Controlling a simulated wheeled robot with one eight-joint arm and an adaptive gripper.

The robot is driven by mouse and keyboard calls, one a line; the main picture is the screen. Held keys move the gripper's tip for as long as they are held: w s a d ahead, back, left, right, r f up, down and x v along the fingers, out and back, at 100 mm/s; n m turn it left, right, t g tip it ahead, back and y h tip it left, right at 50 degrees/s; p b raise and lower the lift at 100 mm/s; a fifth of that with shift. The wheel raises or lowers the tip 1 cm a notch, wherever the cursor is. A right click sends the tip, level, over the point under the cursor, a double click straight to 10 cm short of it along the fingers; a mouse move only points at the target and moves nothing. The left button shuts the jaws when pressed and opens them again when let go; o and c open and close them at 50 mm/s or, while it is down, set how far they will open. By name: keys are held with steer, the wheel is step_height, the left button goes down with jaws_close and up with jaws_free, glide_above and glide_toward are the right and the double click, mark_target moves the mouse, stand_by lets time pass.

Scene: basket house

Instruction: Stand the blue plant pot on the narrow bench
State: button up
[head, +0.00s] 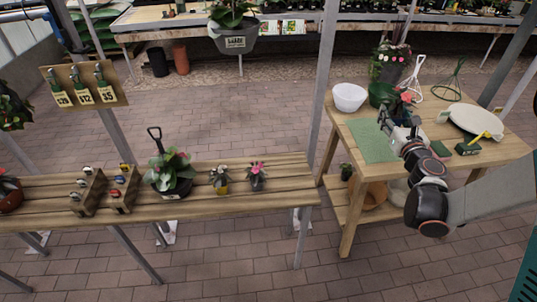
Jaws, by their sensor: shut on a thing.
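My gripper (398,124) is over the wooden table on the right, shut on a plant pot. Red flowers and leaves of a plant (405,99) show just behind and above the fingers. The pot is mostly hidden by the gripper, so I cannot make out its blue colour or whether it touches the table. The narrow bench (285,171), of wooden slats, stands to the left, with bare slats at its right end. A small grey-blue pot with a pink flower (258,183) stands on it.
The table holds a green mat (375,141), white bowl (349,97), green pot (380,94) and round pale tray (475,119). A metal post (318,100) rises between bench and table.

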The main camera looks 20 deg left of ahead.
steer(key=s+a+f+n+g+y+b, duration=0.15)
steer(key=a+f+n+g+y, duration=0.25)
steer(key=a, duration=0.6)
steer(key=s+a+f+n+g+y, duration=0.25)
steer(key=a+f+g, duration=0.2)
steer(key=a, duration=0.55)
steer(key=s+a+f+n+g+y+b, duration=0.15)
steer(key=a+f+n+g+y, duration=0.3)
steer(key=a, duration=0.55)
steer(key=f+b, duration=0.6)
steer(key=f, duration=1.4)
steer(key=shift+s+f+b, duration=0.15)
steer(key=shift+s+b, duration=0.05)
steer(key=shift+b, duration=0.15)
steer(key=shift+f, duration=0.15)
steer(key=o, duration=1.1)
steer(key=shift+d, duration=0.1)
steer(key=shift+d+r+t, duration=0.2)
steer(key=shift+d+t, duration=0.1)
steer(key=shift+t, duration=0.1)
steer(key=p+v, duration=0.4)
steer(key=v, duration=0.7)
steer(key=shift+s+d+r, duration=0.1)
steer(key=shift+d, duration=0.05)
